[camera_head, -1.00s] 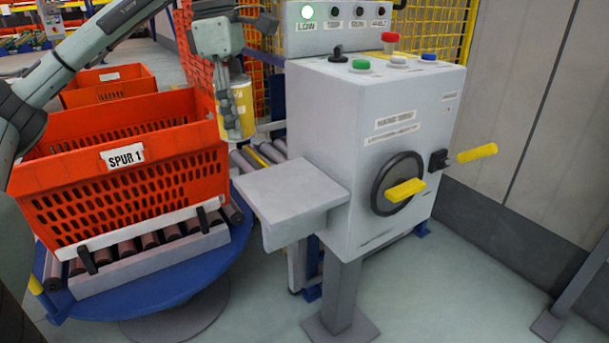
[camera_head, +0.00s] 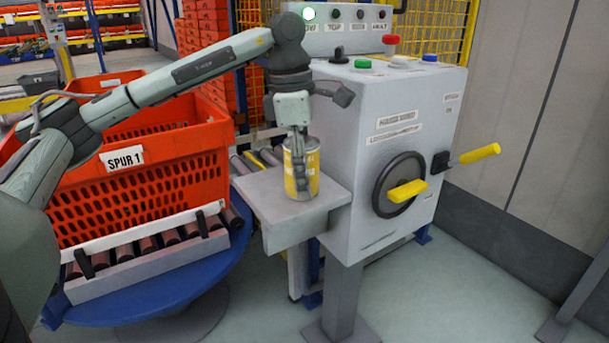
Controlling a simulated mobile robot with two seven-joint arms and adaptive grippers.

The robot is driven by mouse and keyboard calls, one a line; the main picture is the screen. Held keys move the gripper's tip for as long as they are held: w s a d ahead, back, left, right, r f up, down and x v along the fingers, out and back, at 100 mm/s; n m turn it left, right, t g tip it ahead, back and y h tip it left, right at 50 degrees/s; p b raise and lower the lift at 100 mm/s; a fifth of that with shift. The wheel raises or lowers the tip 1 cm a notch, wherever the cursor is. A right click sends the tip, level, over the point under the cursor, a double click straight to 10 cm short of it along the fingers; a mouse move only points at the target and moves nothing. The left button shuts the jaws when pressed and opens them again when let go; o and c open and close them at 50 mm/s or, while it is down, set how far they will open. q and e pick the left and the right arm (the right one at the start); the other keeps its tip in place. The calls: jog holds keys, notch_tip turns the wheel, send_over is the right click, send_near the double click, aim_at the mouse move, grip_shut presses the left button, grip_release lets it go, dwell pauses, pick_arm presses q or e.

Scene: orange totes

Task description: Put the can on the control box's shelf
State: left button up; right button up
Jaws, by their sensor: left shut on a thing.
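A yellow and white can (camera_head: 311,172) stands upright at the shelf, its base on or just above the surface; I cannot tell which. The shelf (camera_head: 262,196) is a grey plate on the left side of the grey control box (camera_head: 400,160). My left gripper (camera_head: 298,178) reaches down from above and is shut on the can, with a finger covering part of its front. My right gripper is not in view.
An orange tote (camera_head: 150,190) labelled SPUR 1 sits on a roller turntable (camera_head: 180,275) left of the shelf. The box has a black handwheel (camera_head: 381,197), a yellow-handled lever (camera_head: 478,153) and buttons on top. Floor in front is clear.

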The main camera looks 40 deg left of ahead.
pick_arm(q)
jog(key=shift+f, duration=0.1)
jog(key=shift+f, duration=0.15)
jog(key=o, duration=1.4)
jog(key=shift+o, duration=0.2)
